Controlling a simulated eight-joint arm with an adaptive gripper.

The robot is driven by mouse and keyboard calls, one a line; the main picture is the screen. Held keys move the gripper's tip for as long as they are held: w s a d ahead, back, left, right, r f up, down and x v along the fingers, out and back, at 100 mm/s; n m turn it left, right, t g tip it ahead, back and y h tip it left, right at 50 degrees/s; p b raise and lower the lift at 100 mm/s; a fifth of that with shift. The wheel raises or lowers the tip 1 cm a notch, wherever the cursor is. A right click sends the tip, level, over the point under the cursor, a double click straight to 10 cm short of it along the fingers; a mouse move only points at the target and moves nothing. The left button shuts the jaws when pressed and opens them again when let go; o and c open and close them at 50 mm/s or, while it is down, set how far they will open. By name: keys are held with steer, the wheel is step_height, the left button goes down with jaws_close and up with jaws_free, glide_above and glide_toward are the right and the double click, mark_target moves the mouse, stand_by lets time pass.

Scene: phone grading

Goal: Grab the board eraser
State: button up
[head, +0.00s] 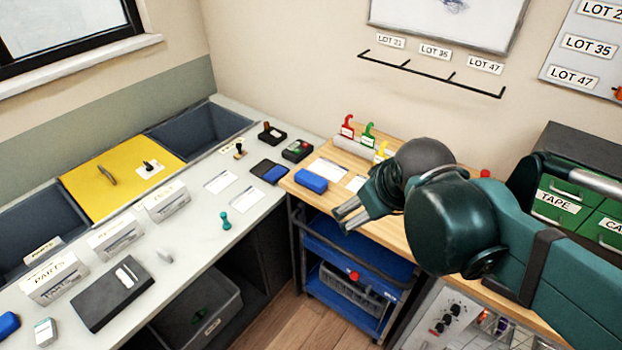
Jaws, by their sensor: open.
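A blue block (310,181), which looks like the board eraser, lies on the front left part of the wooden bench top (392,222). My gripper (343,219) is open and empty, with its fingers pointing left and down. In the picture it is to the right of and a little below the blue block, apart from it. Its height above the bench edge is hard to tell. Another blue object (8,324) is partly cut off at the left edge, on the grey counter (190,245).
A white card (327,169) lies right behind the blue block. An ink pad (270,172) and a card terminal (297,150) are to its left. Coloured hooked tags (367,134) stand behind. A blue cart (345,255) is below the bench front.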

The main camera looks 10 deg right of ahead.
steer(key=w+a+r+n+g+h+p, duration=0.1)
steer(key=w+a+n+p, duration=0.15)
steer(key=w+n, duration=0.3)
steer(key=w+a+n+g+p, duration=0.1)
steer(key=w+a+n+p, duration=0.15)
steer(key=w+n, duration=0.35)
steer(key=n+g+h+p, duration=0.1)
steer(key=n+h+p, duration=0.1)
steer(key=n+p, duration=0.7)
glide_toward(311, 177)
step_height(311, 177, down, 2)
steer(key=n+b, duration=0.2)
steer(key=shift+w+d+f, duration=0.1)
steer(key=shift+d+f, duration=0.05)
steer(key=shift+x, duration=1.3)
steer(key=shift+f, duration=0.1)
steer(key=shift+x, duration=2.5)
steer(key=shift+w+d, duration=0.2)
steer(key=shift+c, duration=0.6)
